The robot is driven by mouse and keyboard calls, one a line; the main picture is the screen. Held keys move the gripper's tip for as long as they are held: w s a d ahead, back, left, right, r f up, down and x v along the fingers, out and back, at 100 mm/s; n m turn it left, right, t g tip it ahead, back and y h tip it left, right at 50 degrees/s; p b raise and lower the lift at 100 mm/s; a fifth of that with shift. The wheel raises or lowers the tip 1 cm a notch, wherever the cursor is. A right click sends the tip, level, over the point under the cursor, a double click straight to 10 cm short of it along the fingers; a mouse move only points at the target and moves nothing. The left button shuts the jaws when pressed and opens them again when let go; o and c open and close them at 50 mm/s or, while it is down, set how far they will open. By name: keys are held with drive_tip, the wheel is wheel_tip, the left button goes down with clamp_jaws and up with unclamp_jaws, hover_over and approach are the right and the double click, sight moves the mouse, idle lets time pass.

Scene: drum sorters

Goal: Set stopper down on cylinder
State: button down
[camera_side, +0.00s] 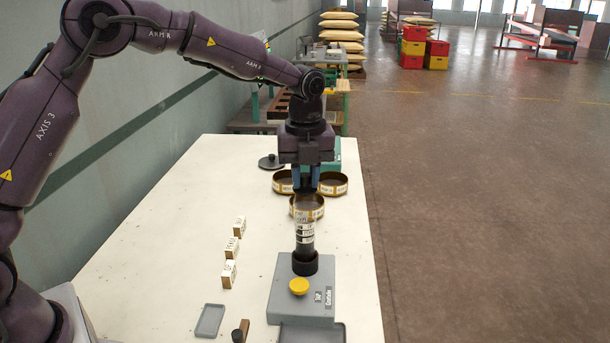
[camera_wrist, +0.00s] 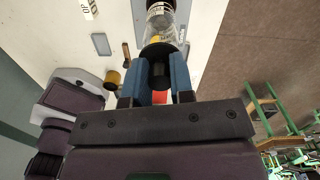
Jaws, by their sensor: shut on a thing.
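My gripper (camera_side: 306,186) points straight down with its blue fingers shut on the dark stopper (camera_side: 306,190). In the wrist view the stopper (camera_wrist: 160,70) sits between the two fingers, with a wide dark top end toward the cylinder. The clear cylinder (camera_side: 305,230) with white labels stands upright in a dark collar on a grey device. My gripper and the stopper are above the cylinder, roughly in line with it. The cylinder also shows beyond the stopper in the wrist view (camera_wrist: 160,22). I cannot tell whether the stopper touches its rim.
The grey device (camera_side: 330,283) has a yellow knob (camera_side: 299,286). Brass-coloured rings (camera_side: 333,184) stand behind the cylinder. Small labelled blocks (camera_side: 232,247) line up to the left. A small grey tray (camera_side: 210,320) lies at the front. The table's left middle is clear.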

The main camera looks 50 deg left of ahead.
sight(306, 175)
drive_tip(key=shift+f, duration=0.95)
drive_tip(key=c, duration=0.9)
unclamp_jaws()
wheel_tip(306, 175, up, 13)
drive_tip(key=shift+d, duration=0.15)
drive_tip(key=shift+s, duration=0.1)
